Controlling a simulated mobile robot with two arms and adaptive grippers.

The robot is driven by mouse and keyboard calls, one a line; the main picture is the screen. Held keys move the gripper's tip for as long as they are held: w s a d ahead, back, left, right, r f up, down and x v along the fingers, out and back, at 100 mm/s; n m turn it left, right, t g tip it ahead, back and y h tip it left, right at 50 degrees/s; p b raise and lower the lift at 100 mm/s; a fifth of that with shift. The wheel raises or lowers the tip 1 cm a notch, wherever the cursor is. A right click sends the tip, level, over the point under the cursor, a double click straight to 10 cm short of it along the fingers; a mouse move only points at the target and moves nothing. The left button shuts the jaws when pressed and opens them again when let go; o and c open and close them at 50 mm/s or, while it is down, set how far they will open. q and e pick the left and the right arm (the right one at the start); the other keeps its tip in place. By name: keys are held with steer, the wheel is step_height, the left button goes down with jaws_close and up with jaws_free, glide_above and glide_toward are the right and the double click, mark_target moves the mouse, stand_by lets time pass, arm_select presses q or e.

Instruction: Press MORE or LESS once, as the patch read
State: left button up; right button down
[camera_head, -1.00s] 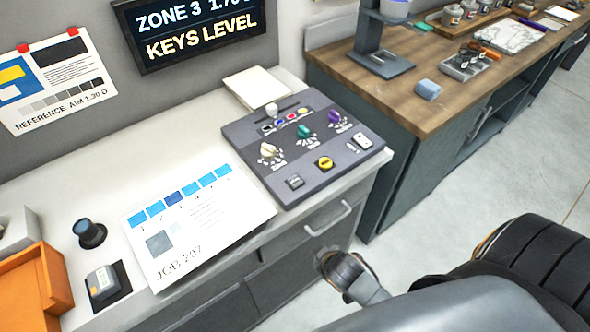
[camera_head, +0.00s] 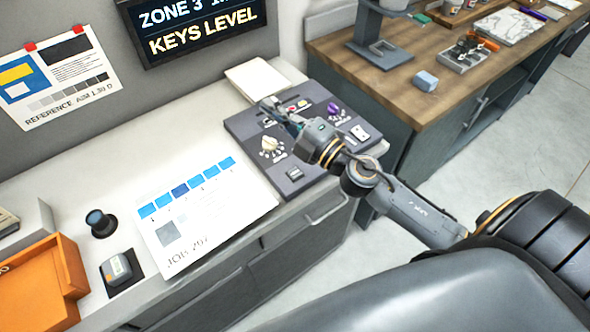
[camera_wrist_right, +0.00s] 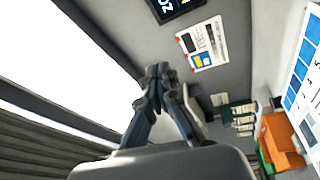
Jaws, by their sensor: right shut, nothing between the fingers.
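The dark grey console (camera_head: 250,130) sits on the white counter. It has a white knob (camera_head: 270,143), a purple knob (camera_head: 334,109), a grey key (camera_head: 295,174) at its front and a pale key (camera_head: 360,132) at its right. No MORE or LESS label is readable. My right gripper (camera_head: 270,106) is shut and empty above the console's back part, hiding its middle; its fingers also show in the wrist view (camera_wrist_right: 159,76). The wall display (camera_head: 200,28) reads "ZONE 3 1." with the rest cut off, and "KEYS LEVEL". My left gripper is out of view.
The JOB 207 sheet (camera_head: 215,220) with blue patches lies left of the console. A small grey device (camera_head: 117,268) on a black pad, a dark round knob-like item (camera_head: 101,222) and an orange tray (camera_head: 35,290) stand further left. A wooden-topped bench (camera_head: 400,85) is at the right.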

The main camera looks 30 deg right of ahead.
steer(key=a+n+g+y, duration=0.4)
steer(key=n+g+y, duration=0.1)
steer(key=n, duration=0.4)
steer(key=n+g+h+p, duration=0.1)
steer(key=n+g+h, duration=0.5)
steer(key=g, duration=0.1)
glide_above(298, 173)
step_height(298, 173, down, 10)
steer(key=shift+d+r, duration=0.1)
steer(key=shift+r, duration=0.05)
step_height(298, 173, down, 9)
steer(key=b, duration=0.6)
steer(key=shift+r, duration=0.1)
steer(key=shift+f+b, duration=0.4)
steer(key=shift+b, duration=0.1)
